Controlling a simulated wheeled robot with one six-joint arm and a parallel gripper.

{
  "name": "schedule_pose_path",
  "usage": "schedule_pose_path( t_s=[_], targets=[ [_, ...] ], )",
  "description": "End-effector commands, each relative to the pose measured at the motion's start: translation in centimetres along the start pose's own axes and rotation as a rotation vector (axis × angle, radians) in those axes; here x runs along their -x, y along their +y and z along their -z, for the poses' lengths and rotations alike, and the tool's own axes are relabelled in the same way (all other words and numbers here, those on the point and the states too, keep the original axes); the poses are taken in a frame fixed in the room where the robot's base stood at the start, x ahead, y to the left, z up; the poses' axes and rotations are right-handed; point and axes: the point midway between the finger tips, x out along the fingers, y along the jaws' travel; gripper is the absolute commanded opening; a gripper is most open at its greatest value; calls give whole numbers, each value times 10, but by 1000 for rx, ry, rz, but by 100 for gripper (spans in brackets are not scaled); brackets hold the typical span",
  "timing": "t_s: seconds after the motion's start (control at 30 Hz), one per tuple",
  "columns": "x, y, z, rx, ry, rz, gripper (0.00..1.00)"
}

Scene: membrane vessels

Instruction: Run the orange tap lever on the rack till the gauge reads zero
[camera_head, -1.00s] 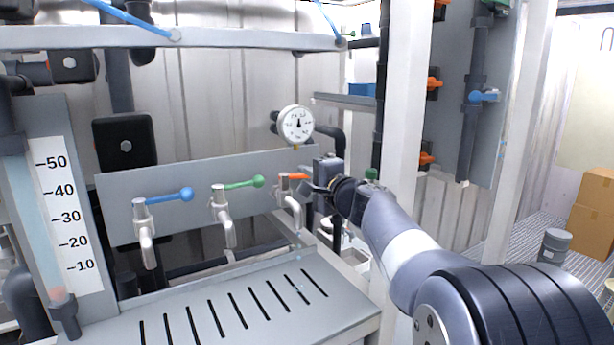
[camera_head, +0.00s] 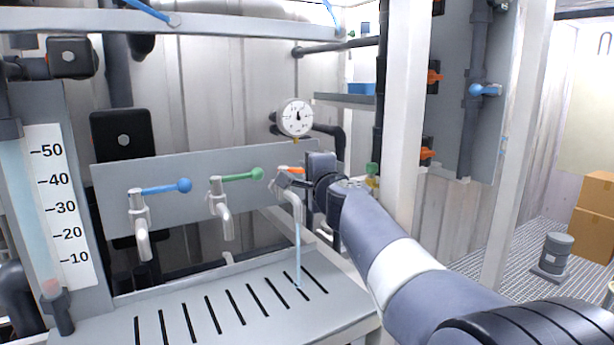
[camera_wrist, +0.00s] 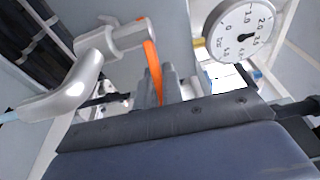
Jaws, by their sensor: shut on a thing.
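The orange tap lever (camera_head: 294,170) is on the rightmost of three taps on the rack panel. My gripper (camera_head: 293,181) is at this lever and hides part of it. In the wrist view my gripper (camera_wrist: 157,88) is shut on the orange lever (camera_wrist: 153,65), with the fingers on either side of it. The silver tap (camera_wrist: 70,85) is at the left there. A thin water stream (camera_head: 298,250) runs from its spout onto the slotted tray. The round white gauge (camera_head: 295,118) sits above the tap; its needle points roughly upward in the head view. The gauge also shows in the wrist view (camera_wrist: 237,30).
Taps with a blue lever (camera_head: 165,189) and a green lever (camera_head: 240,175) stand to the left. The slotted tray (camera_head: 190,300) lies below. A scaled column (camera_head: 58,205) is at far left. A white post (camera_head: 404,120) rises close beside my arm.

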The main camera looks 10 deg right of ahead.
Motion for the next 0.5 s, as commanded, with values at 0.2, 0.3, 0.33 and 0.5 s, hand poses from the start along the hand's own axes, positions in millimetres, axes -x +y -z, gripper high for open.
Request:
schedule_pose_path(
  t_s=[0.2,0.3,0.33,0.5],
  targets=[
    [0,1,0,0,8,-2,0],
    [0,1,0,0,8,-2,0],
    [0,1,0,0,8,-2,0],
    [0,1,0,0,8,-1,21]
  ],
)
